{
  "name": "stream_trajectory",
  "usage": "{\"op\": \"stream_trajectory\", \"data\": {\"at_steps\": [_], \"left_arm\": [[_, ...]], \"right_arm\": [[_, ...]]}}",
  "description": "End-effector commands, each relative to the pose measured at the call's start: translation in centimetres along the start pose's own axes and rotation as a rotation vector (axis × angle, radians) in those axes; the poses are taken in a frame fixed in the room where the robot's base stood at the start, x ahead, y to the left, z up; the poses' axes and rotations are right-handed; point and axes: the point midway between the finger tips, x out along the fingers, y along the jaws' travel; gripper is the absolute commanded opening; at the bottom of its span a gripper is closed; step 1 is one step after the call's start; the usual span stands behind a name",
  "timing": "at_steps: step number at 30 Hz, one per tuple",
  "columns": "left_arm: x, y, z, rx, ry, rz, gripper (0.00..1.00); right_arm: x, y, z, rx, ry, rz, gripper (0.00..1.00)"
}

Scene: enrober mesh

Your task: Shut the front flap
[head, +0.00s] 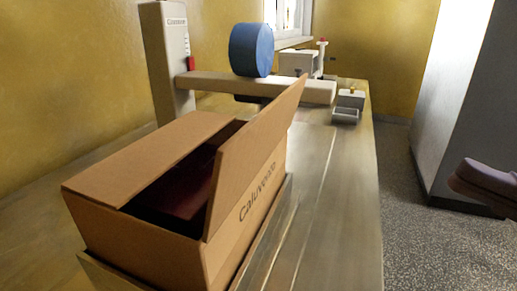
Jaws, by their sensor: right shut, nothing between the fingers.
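A brown cardboard box (150,250) with "Caluvento" printed on its right side stands on the metal table. A long flap (257,140) stands raised along its right top edge, tilted up and outward. The opposite flap (150,160) lies nearly flat over the left part of the top. Between them is a dark opening with a dark red content (188,190). I cannot tell by name which is the front flap. My right gripper (460,175) is at the right edge, shut and empty, well apart from the box. My left gripper is not in view.
Behind the box stand a pale machine column (168,60), a horizontal beam (215,84) and a blue drum (251,50). Small grey bins (345,116) sit at the table's far right. The metal table (340,220) is clear to the right of the box.

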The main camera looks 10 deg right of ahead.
Motion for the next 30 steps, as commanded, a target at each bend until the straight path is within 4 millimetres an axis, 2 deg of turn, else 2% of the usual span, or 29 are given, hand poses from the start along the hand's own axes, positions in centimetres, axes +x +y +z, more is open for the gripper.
{"op": "stream_trajectory", "data": {"at_steps": [5,19,24,30], "left_arm": [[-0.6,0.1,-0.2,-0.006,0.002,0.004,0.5],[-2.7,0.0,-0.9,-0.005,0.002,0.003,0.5],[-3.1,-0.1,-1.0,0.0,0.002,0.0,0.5],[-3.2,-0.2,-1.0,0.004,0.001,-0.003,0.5]], "right_arm": [[1.8,0.4,-0.1,-0.002,0.008,0.005,0.0],[11.4,0.5,-0.1,-0.001,0.005,0.007,0.0],[13.3,0.3,-0.1,0.001,0.005,0.005,0.0],[13.9,0.2,-0.2,0.001,0.004,0.002,0.0]]}}
